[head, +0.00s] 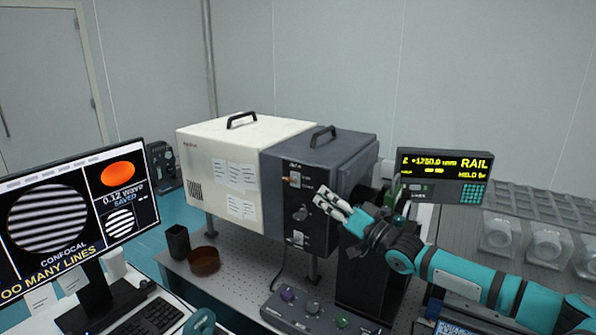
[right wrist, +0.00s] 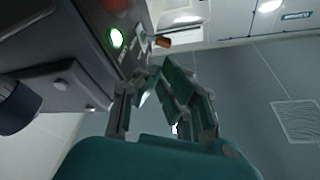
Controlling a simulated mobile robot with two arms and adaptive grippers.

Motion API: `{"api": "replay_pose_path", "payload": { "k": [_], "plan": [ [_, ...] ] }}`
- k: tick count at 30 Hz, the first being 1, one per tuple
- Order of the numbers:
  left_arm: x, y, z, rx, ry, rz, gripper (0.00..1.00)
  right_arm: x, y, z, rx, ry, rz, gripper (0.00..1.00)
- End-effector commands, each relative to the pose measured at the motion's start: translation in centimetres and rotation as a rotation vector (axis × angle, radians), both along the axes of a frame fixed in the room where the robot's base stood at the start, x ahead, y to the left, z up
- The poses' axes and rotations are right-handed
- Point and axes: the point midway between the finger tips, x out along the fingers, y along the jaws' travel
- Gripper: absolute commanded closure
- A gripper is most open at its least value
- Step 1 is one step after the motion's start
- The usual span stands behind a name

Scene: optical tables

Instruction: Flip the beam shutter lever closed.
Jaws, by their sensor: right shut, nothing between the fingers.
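The beam shutter lever (head: 291,181) is a small orange-tipped lever on the dark front panel (head: 314,226) of the instrument. In the right wrist view the lever (right wrist: 162,42) sticks out sideways from its pale plate, beside a lit green button (right wrist: 115,38). My right gripper (head: 325,198) is shut and empty in front of the panel, to the right of and slightly below the lever in the head view. In the right wrist view its fingertips (right wrist: 150,80) appear just below the lever, with a visible gap. My left gripper is not in view.
A black knob (head: 300,213) sits lower on the panel. A RAIL display (head: 443,176) stands to the right, and a monitor (head: 75,215) to the left.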

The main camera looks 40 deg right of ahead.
Motion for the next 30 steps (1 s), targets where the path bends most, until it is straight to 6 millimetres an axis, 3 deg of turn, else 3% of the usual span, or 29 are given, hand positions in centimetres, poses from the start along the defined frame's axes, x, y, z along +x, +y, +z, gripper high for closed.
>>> {"api": "replay_pose_path", "payload": {
  "k": [3, 16, 30],
  "plan": [
    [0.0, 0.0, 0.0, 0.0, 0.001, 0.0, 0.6, 0.0, -0.4, 1.5, 0.016, -0.03, 0.004, 1.0],
    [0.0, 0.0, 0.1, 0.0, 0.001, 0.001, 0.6, 0.3, -0.4, 1.6, 0.016, -0.034, 0.003, 1.0],
    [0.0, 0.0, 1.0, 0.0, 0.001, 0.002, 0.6, 4.1, 0.4, 3.0, 0.017, -0.035, 0.002, 1.0]
  ]
}}
